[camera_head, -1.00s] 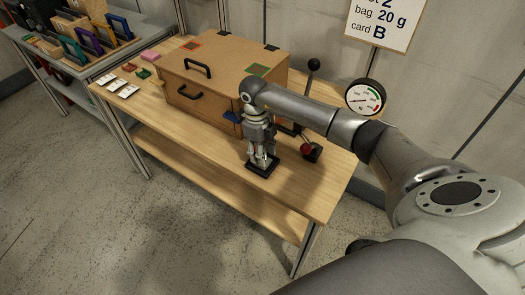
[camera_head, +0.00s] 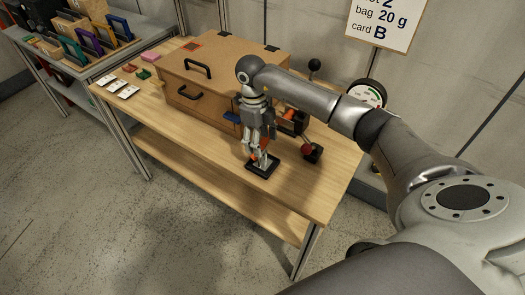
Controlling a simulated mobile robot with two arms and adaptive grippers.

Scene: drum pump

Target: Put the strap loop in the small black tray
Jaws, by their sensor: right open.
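The small black tray (camera_head: 263,170) lies flat on the wooden table, in front of the box. My right gripper (camera_head: 257,160) points down over the tray's back part. It is open. A small orange piece (camera_head: 265,155) shows beside and behind its fingers, at the tray. It looks like the strap loop, but the fingers hide most of it and I cannot tell whether it rests wholly inside the tray. My left gripper is out of view.
A wooden box (camera_head: 215,82) with black handles stands behind the gripper. Small white cards (camera_head: 123,88) lie at the table's left. The table front (camera_head: 210,150) is clear.

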